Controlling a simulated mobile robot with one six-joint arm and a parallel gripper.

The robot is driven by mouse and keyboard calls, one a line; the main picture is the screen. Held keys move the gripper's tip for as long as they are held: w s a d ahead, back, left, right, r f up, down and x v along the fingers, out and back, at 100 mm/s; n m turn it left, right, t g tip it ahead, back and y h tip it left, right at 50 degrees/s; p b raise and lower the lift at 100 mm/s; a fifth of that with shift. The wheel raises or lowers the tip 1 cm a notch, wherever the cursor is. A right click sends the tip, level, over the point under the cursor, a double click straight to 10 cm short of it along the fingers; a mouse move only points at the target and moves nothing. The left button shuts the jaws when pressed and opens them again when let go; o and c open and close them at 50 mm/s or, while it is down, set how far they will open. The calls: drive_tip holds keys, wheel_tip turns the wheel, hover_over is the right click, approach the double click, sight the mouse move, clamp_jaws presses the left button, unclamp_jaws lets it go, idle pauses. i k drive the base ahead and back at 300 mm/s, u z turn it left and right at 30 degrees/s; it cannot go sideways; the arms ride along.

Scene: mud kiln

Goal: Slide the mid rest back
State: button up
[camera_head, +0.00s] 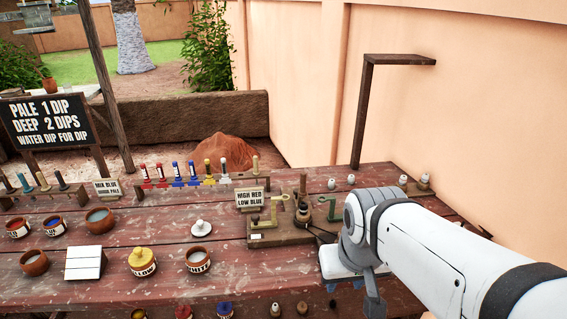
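A wooden fixture (284,237) sits on the red plank table, right of centre. I cannot tell which part is the mid rest. My white arm comes in from the right, and its end hangs over the table just right of and nearer than the fixture. My gripper (374,298) shows only partly as a dark grey piece pointing down. Its fingertips are not clear, and I see nothing held in it.
A rack of coloured sticks (185,181) is behind. A dark post (362,115) rises at the back right.

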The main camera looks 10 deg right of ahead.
sight(296, 197)
drive_tip(key=i, duration=0.95)
drive_tip(key=u, duration=0.05)
